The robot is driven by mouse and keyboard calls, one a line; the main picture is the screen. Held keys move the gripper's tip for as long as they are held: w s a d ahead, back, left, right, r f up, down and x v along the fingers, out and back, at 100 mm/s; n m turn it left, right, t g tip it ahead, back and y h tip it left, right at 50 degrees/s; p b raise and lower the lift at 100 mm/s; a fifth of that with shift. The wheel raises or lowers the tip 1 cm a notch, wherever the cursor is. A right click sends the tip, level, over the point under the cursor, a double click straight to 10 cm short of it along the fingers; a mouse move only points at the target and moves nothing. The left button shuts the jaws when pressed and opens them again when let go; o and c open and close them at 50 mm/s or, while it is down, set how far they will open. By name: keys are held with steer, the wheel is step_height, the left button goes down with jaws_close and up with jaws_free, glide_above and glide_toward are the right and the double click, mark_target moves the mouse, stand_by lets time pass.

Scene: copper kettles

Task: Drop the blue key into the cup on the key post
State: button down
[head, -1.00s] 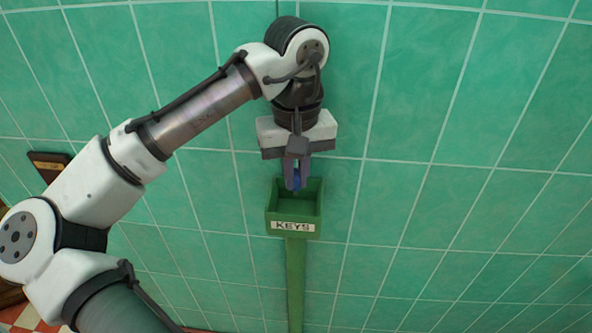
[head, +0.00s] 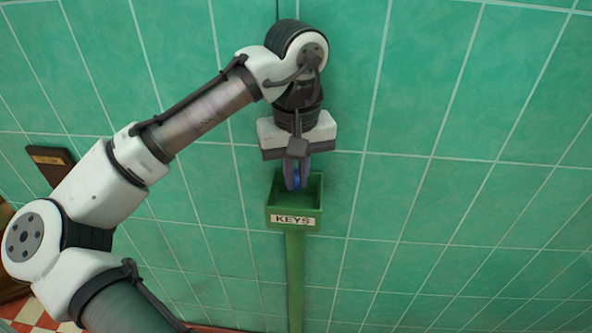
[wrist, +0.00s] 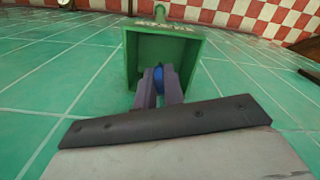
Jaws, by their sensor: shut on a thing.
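The green square cup (head: 293,218) sits on top of the green key post (head: 295,280) and bears a "KEYS" label on its front. My gripper (head: 297,185) points down over the cup, its fingertips at the cup's open top. It is shut on the blue key (head: 296,181), of which only a small blue part shows between the fingers. In the wrist view, the blue key (wrist: 158,77) shows between the fingertips, in front of the cup's open mouth (wrist: 193,62). The rest of the key is hidden by the fingers.
A green tiled wall (head: 450,150) stands behind the post. A dark wooden plaque (head: 50,163) hangs at the left. A red and white checkered surface (wrist: 250,14) shows at the far side in the wrist view. The space right of the post looks clear.

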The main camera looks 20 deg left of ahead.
steer(key=shift+f, duration=0.3)
stand_by(0.4)
steer(key=c, duration=1.4)
jaws_free()
step_height(320, 180, up, 14)
steer(key=shift+f, duration=0.15)
